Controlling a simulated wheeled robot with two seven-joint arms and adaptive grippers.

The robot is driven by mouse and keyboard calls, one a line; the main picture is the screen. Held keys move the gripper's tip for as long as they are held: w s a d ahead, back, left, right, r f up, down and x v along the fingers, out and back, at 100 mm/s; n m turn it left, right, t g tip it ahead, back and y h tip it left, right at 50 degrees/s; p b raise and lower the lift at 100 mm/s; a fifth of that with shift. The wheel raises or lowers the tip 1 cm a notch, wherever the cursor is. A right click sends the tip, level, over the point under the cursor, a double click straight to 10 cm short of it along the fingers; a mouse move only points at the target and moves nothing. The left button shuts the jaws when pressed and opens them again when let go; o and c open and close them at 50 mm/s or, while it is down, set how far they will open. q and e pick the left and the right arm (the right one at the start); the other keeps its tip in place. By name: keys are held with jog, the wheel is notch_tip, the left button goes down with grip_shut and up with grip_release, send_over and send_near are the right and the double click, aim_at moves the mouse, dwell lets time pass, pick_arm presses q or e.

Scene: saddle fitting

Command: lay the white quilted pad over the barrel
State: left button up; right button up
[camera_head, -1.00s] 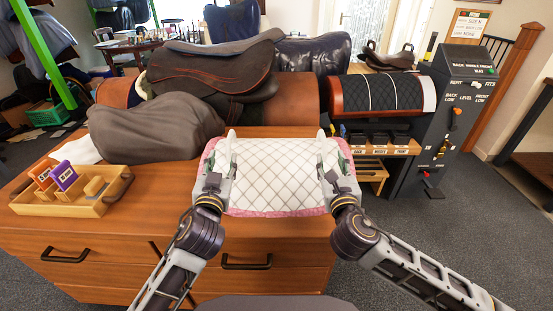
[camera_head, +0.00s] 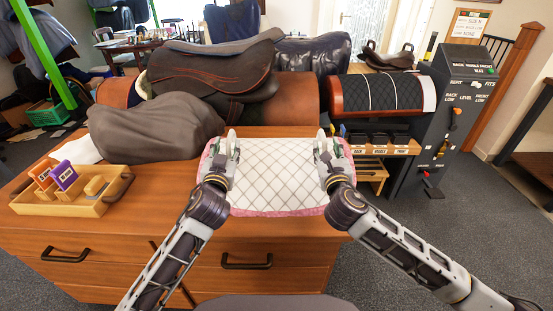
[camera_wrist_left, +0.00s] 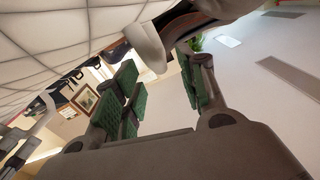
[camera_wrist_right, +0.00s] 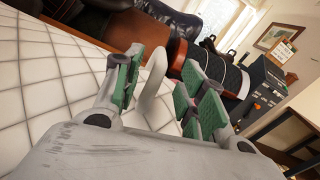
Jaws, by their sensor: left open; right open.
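The white quilted pad (camera_head: 276,172) with a pink edge lies on the wooden chest top. A cream upright tab stands near each far corner. My left gripper (camera_head: 230,146) is open at the left tab, which shows just beyond its green finger pads in the left wrist view (camera_wrist_left: 148,42). My right gripper (camera_head: 325,148) is open at the right tab, which shows between its fingers in the right wrist view (camera_wrist_right: 155,88). I cannot tell whether fingers touch the tabs. A brown leather barrel (camera_head: 298,105) lies behind the pad. A dark saddle rests over its left part.
A grey-brown cover (camera_head: 150,130) lies on the chest at left, near a wooden tray (camera_head: 80,203). A roll with a black quilted cover (camera_head: 375,95) adjoins a dark control panel (camera_head: 445,120) at right. The chest top (camera_head: 165,195) is bare between tray and pad.

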aim_at(229, 140)
pick_arm(q)
jog(key=shift+w, duration=3.5)
pick_arm(e)
jog(key=shift+w, duration=3.5)
pick_arm(q)
grip_shut()
pick_arm(e)
grip_shut()
pick_arm(q)
jog(key=shift+r, duration=0.1)
